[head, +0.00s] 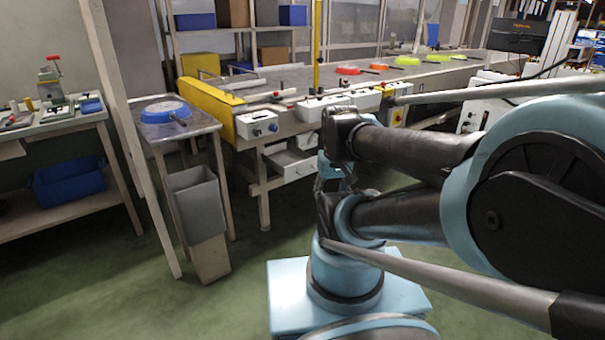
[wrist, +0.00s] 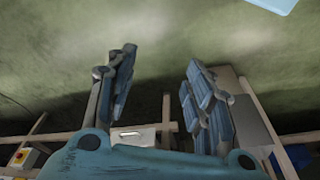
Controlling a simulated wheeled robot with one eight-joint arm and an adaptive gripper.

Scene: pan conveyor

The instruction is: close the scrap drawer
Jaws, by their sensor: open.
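The scrap drawer (head: 300,171) is a white box under the conveyor table in the head view. It stands pulled out, with part of its grey inside showing. In the head view my gripper (head: 331,178) is small and partly hidden by my arm, just right of the drawer. I see no contact between them.
A grey bin (head: 197,208) stands left of the drawer, by a side table with a blue pan (head: 166,110). The conveyor (head: 300,78) carries several coloured pans. A table leg (head: 263,190) stands left of the drawer. Green floor (head: 120,290) in front is clear.

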